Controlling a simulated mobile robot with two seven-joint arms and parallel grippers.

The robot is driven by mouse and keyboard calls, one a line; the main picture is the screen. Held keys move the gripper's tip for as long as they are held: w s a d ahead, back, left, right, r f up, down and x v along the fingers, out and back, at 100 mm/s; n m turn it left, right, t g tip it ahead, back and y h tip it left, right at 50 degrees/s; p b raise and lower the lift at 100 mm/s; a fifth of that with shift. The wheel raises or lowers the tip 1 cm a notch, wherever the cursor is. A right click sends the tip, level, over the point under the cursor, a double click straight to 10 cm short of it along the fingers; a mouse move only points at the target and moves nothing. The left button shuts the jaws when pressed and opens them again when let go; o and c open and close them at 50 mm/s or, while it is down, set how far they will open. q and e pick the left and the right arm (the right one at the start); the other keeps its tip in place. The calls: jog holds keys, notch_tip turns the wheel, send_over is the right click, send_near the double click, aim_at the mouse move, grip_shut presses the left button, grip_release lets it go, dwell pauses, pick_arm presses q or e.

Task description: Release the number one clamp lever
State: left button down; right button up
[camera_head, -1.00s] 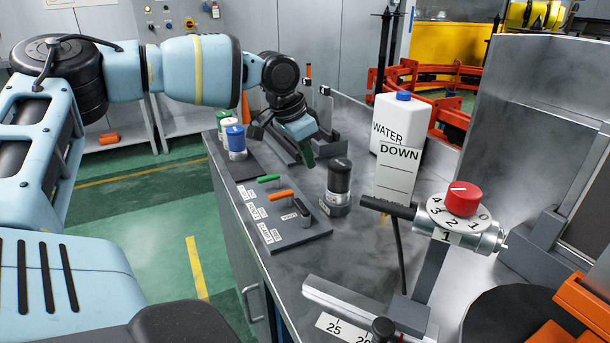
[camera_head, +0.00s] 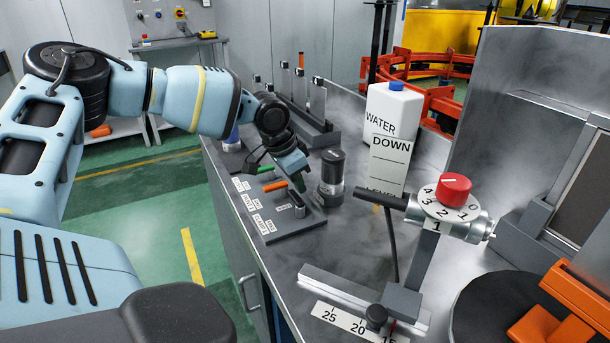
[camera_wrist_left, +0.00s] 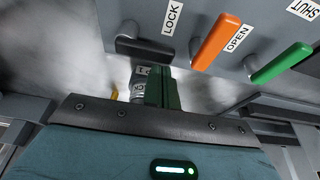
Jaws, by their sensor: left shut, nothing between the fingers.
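In the left wrist view the dark lever (camera_wrist_left: 145,50) is by "LOCK", the orange lever (camera_wrist_left: 216,42) by "OPEN" and the green lever (camera_wrist_left: 281,62) by "SHUT". My left gripper (camera_head: 299,185) is shut and empty, just above the panel near the orange and dark levers. My right gripper is not in view.
A black-capped cylinder (camera_head: 332,172) stands right beside my gripper. Behind it is a white water container (camera_head: 392,130). At the right, a stand with a red knob (camera_head: 453,190), numbered dial, black handle (camera_head: 380,200) and "1" plate stands over a scale.

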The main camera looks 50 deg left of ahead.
pick_arm(q)
jog(key=shift+s+a+n, duration=0.1)
jog(key=shift+s+n, duration=0.1)
jog(key=shift+n, duration=0.1)
dwell(0.4)
